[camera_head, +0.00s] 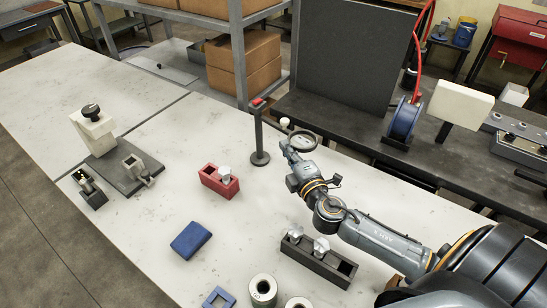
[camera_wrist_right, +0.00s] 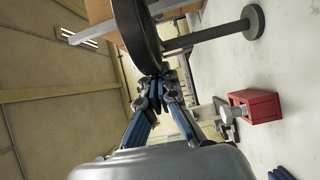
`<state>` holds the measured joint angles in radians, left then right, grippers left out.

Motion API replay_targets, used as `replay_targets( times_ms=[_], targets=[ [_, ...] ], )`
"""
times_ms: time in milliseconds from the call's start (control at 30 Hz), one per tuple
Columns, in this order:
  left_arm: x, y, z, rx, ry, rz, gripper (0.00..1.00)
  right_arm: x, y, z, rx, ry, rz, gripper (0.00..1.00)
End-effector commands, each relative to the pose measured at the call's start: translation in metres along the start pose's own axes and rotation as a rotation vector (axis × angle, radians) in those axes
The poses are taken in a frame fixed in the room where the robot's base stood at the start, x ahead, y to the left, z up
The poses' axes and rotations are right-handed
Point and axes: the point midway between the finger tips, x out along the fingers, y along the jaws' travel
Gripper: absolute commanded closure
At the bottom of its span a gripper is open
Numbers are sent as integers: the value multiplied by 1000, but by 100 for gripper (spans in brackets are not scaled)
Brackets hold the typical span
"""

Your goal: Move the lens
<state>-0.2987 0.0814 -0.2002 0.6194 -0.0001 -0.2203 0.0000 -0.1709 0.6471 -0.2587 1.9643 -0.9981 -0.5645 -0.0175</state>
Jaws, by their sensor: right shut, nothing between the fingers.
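The lens (camera_head: 302,139) shows as a dark round ring at the end of my right arm in the head view. In the right wrist view it is a large dark disc (camera_wrist_right: 138,32) seen nearly edge-on, just beyond the fingertips. My right gripper (camera_head: 288,146) is shut with nothing between its fingers; its fingertips (camera_wrist_right: 158,88) are close to the rim. I cannot tell whether they touch it. A dark post with a red top (camera_head: 259,130) stands just left of the lens; how they join is hidden. My left gripper is not in view.
A red block holder (camera_head: 211,180), a blue block (camera_head: 190,240) and a dark holder with pale knobs (camera_head: 335,269) lie on the pale bench (camera_head: 130,230). A dark fixture plate (camera_head: 112,177) is at left. A black panel (camera_head: 350,60) stands behind.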

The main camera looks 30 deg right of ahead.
Motion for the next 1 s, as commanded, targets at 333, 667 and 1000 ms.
replay_targets(
  times_ms=[333,667,1000],
  targets=[
    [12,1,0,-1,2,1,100,4,0,22,2,41,-1,100],
    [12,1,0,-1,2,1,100,5,1,27,1,37,0,100],
    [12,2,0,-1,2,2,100,6,1,28,0,34,1,100]
  ],
)
